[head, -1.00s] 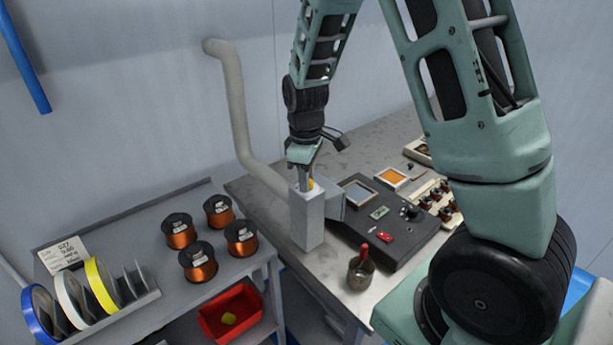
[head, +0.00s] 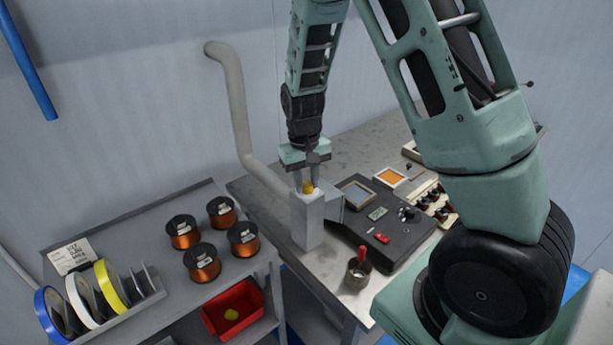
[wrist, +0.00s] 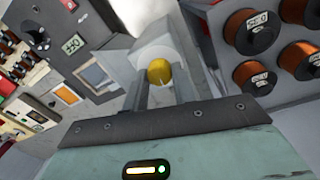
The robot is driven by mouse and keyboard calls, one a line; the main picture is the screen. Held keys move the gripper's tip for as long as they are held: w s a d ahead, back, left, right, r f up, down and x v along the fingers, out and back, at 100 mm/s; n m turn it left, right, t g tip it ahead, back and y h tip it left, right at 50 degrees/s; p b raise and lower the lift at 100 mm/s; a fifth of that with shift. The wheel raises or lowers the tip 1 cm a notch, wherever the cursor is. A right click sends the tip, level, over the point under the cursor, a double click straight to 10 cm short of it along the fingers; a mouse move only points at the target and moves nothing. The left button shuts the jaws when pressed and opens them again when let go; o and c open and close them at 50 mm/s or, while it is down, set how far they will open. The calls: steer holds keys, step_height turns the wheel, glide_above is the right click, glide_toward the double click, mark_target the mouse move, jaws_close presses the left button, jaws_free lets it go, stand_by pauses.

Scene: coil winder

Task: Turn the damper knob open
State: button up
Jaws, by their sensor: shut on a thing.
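The damper knob (head: 308,187) is a small yellow knob on top of the grey upright box (head: 308,220) at the table's left edge. My gripper (head: 307,182) points down over the box with its fingers on either side of the knob, shut on it. In the wrist view the yellow knob (wrist: 160,72) shows between the two fingertips (wrist: 162,84). The fingers partly hide the knob in the head view.
A grey pipe (head: 237,110) rises behind the box. The dark control panel (head: 385,230) and a cup with a red-handled tool (head: 358,275) stand to the right. Copper spools (head: 202,262) and a red bin (head: 233,308) are on the left shelving.

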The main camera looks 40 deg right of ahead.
mark_target(304, 183)
steer(key=m+p, duration=0.1)
steer(key=m, duration=0.2)
steer(key=shift+w+r+m, duration=0.1)
steer(key=shift+r+m, duration=0.05)
steer(key=shift+m, duration=0.15)
steer(key=m+p, duration=0.2)
steer(key=m, duration=0.2)
steer(key=shift+d, duration=0.1)
steer(key=shift+m, duration=0.3)
steer(key=o, duration=1)
steer(key=r, duration=0.5)
steer(key=r+b, duration=0.1)
steer(key=r, duration=0.5)
steer(key=r+b, duration=0.1)
steer(key=r, duration=0.5)
steer(key=shift+w+a+r, duration=0.1)
steer(key=shift+w+a, duration=0.15)
